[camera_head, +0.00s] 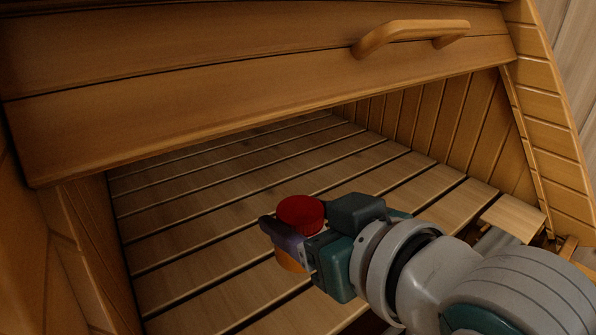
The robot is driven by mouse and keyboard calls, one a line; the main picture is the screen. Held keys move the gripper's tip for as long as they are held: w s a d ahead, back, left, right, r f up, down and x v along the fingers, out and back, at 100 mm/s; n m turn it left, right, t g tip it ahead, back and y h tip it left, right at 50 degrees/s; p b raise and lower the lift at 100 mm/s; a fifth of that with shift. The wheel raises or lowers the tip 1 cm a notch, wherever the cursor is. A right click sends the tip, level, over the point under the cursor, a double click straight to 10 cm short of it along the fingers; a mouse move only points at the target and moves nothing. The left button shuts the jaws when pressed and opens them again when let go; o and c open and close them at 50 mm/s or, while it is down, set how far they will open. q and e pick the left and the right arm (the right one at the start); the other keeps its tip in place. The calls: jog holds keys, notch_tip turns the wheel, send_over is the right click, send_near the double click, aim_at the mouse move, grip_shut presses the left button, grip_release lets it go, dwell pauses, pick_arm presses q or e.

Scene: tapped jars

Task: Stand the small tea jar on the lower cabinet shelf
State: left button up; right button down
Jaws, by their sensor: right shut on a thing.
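The small tea jar has a red lid (300,211) and an orange body (288,262), seen in the head view near the middle. My right gripper (290,237) is shut on the jar, and its fingers hide much of the body. The jar looks upright or nearly so. It is over the front part of the slatted lower cabinet shelf (200,215). I cannot tell whether its base touches the slats. My left gripper is not in view.
A wooden cabinet front panel with a handle (410,32) hangs over the opening at the top. Side walls bound the shelf left and right (440,110). The visible slats around and behind the jar are clear.

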jog(key=shift+f+b, duration=1.8)
jog(key=shift+f, duration=1)
jog(key=shift+p, duration=0.3)
jog(key=shift+p, duration=0.35)
jog(key=shift+f+b, duration=0.5)
jog(key=shift+f, duration=0.1)
